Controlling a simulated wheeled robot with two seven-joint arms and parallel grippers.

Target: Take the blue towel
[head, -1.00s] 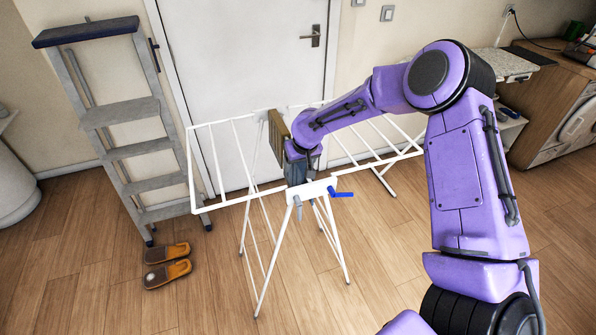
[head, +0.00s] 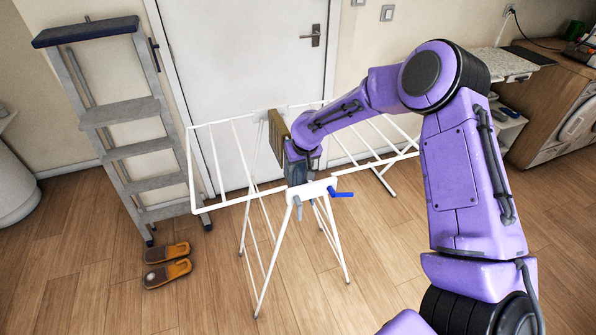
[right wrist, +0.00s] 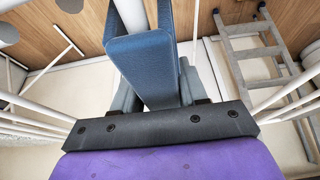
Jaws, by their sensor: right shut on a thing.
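The blue towel (right wrist: 145,62) hangs folded over a white rod of the drying rack (head: 222,203) in the right wrist view. My right gripper (right wrist: 152,92) is shut on it, with a finger on either side of the cloth. In the head view my right gripper (head: 298,172) is at the middle of the rack, just behind its white front joint. The forearm and gripper hide most of the towel there. My left gripper is not in view.
A brown-olive cloth-like piece (head: 279,133) hangs on the rack beside my right wrist. A grey stepladder (head: 130,150) stands left, with slippers (head: 168,273) on the floor before it. A white door (head: 240,60) is behind. The front floor is clear.

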